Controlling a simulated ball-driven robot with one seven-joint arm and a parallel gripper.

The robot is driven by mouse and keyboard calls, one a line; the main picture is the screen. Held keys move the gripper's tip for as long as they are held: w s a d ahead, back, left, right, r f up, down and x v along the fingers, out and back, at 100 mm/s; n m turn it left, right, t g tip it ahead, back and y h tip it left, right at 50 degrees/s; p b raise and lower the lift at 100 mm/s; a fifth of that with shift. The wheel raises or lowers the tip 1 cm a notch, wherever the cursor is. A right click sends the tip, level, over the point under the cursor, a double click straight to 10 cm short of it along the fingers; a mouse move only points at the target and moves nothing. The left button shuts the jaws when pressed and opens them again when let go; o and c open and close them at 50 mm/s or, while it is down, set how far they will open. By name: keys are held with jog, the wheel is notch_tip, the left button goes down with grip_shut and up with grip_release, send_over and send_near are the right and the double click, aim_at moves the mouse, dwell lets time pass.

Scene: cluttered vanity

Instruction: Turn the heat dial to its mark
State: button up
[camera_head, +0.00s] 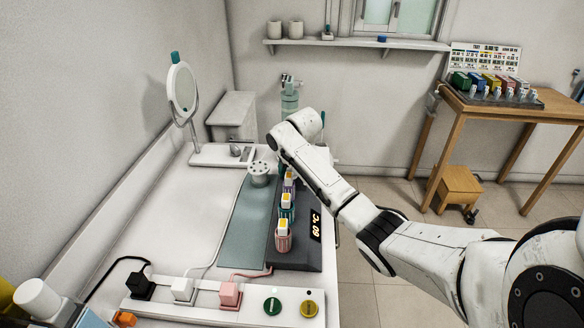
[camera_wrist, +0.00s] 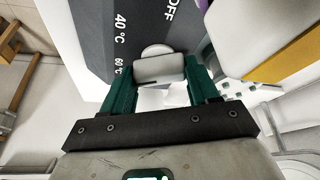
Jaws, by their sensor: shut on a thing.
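The heat dial (camera_wrist: 158,68) is a pale grey knob on a dark panel (camera_wrist: 92,28) in the wrist view. White lettering beside it reads OFF, 40 °C and 60 °C. My gripper (camera_wrist: 162,76) has its two dark green fingers on either side of the knob, closed on it. No pointer on the knob can be made out, so I cannot tell which mark it faces. In the head view my arm covers the dial and the gripper. The dark heater base (camera_head: 292,257) shows there, with a lit display (camera_head: 316,225) on its right edge.
Several striped rollers with yellow-marked tops (camera_head: 283,235) stand along the base. A pale block with a yellow side (camera_wrist: 290,62) is close to the right finger in the wrist view. A round mirror (camera_head: 183,88) stands at the back left. Plugs and cables (camera_head: 183,290) lie in front.

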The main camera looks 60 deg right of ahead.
jog(key=shift+w+a+r+m+h+p, duration=0.1)
jog(key=shift+w+r+m+h+p, duration=0.1)
jog(key=shift+m+h+p, duration=0.5)
jog(key=m+g, duration=0.1)
jog(key=m, duration=0.2)
jog(key=shift+m+g+p, duration=0.3)
jog(key=shift+m+p, duration=0.05)
jog(key=shift+m, duration=0.05)
jog(key=m+g+b, duration=0.1)
jog(key=m, duration=0.1)
jog(key=m+g, duration=0.1)
jog(key=m, duration=0.2)
jog(key=shift+w+f+m+b, duration=0.15)
jog(key=shift+m+b, duration=0.15)
jog(key=shift+b, duration=0.05)
jog(key=m+g+b, duration=0.2)
jog(key=m+b, duration=0.3)
jog(key=m, duration=0.1)
jog(key=shift+f+b, duration=0.15)
jog(key=shift+b, duration=0.2)
jog(key=m+g+y+b, duration=0.1)
jog(key=m+b, duration=0.2)
jog(key=shift+d+b, duration=0.2)
jog(key=shift+b, duration=0.1)
jog(key=shift+r+m+g+y+b, duration=0.2)
jog(key=shift+m+g+y+b, duration=0.2)
jog(key=shift+m+b, duration=0.55)
jog(key=shift+m, duration=0.25)
